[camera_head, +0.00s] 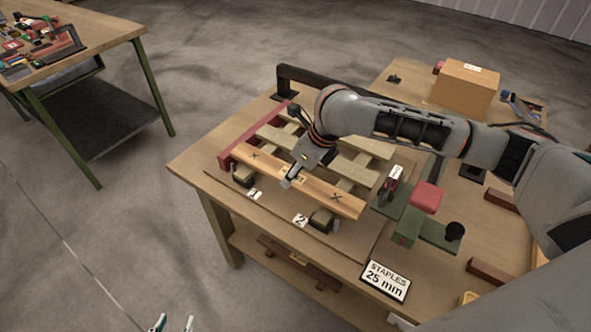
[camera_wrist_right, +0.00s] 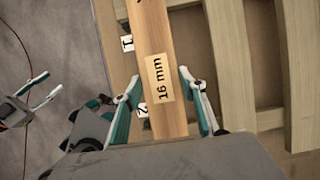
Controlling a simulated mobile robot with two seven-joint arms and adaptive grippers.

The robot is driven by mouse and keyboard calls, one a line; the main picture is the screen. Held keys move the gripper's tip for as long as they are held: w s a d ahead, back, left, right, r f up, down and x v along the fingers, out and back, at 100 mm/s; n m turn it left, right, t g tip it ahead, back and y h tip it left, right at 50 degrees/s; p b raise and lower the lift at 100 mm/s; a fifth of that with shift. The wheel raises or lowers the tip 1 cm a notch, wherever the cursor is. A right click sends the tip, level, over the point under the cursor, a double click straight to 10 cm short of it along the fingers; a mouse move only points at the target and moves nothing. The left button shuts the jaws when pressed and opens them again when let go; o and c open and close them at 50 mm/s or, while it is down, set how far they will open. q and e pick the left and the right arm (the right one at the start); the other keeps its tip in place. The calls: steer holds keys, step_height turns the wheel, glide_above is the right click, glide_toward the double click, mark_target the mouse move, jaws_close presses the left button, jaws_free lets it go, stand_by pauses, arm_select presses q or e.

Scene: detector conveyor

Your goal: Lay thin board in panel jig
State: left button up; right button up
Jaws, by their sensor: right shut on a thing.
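My left gripper (camera_head: 173,322) is open and empty at the bottom edge of the head view, away from the jig.
Dark clamps (camera_head: 321,220) stand at the front beside tags 1 and 2. A green stapler-like tool (camera_head: 405,228), a red block (camera_head: 427,197) and a "STAPLES 25 mm" sign (camera_head: 386,281) are to the right. A cardboard box (camera_head: 466,88) stands behind.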

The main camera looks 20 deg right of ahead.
steer(key=shift+f, duration=1.05)
steer(key=o, duration=1.3)
steer(key=v, duration=1.2)
